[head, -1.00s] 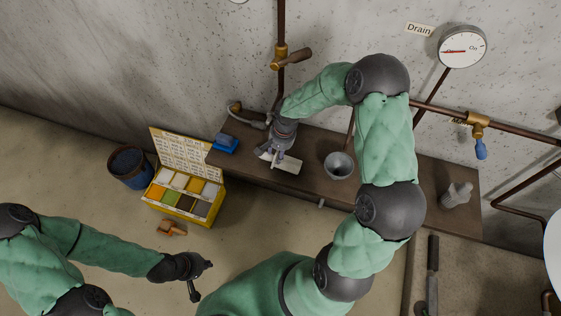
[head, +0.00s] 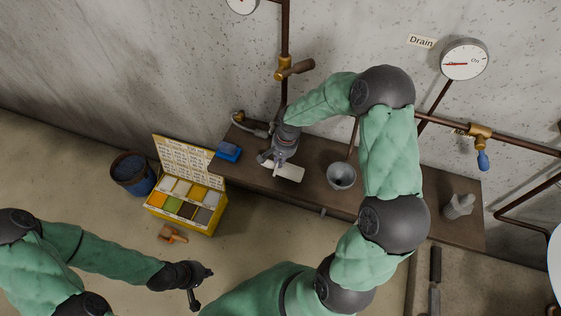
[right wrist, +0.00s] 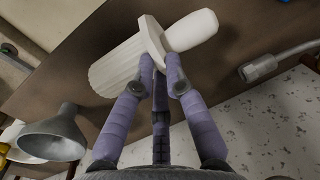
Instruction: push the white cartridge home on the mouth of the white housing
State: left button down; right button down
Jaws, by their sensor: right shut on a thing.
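A white piece (head: 290,172) is at my right gripper (head: 277,160), over the left half of the brown shelf (head: 400,195). In the right wrist view, my right gripper (right wrist: 161,64) is shut at a flat white collar (right wrist: 151,38). A ribbed white body (right wrist: 117,72) extends to one side of the collar and a smooth rounded white part (right wrist: 191,30) to the other. I take the held piece as the cartridge; I cannot tell whether all the parts are one piece.
A grey metal funnel or cup (head: 341,175) stands right of the held piece, also in the right wrist view (right wrist: 52,138). A blue box (head: 228,151) and a hose end (head: 247,124) are left. A yellow case (head: 200,222) stands on the floor. Pipes line the wall.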

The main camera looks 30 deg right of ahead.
jog(key=s+a+r+p, duration=0.2)
jog(key=s+a+r, duration=0.8)
jog(key=r, duration=0.2)
jog(key=w+a+f+n+g+b, duration=0.1)
jog(key=w+f+n+b, duration=0.4)
jog(key=w+f+n, duration=0.5)
jog(key=s+d+r+m+t+p, duration=0.1)
jog(key=s+r+m+p, duration=0.3)
jog(key=s+r+m, duration=0.5)
jog(key=shift+s+d+r+m+p, duration=0.25)
jog(key=shift+s+r+m+p, duration=0.15)
jog(key=shift+s+m, duration=0.15)
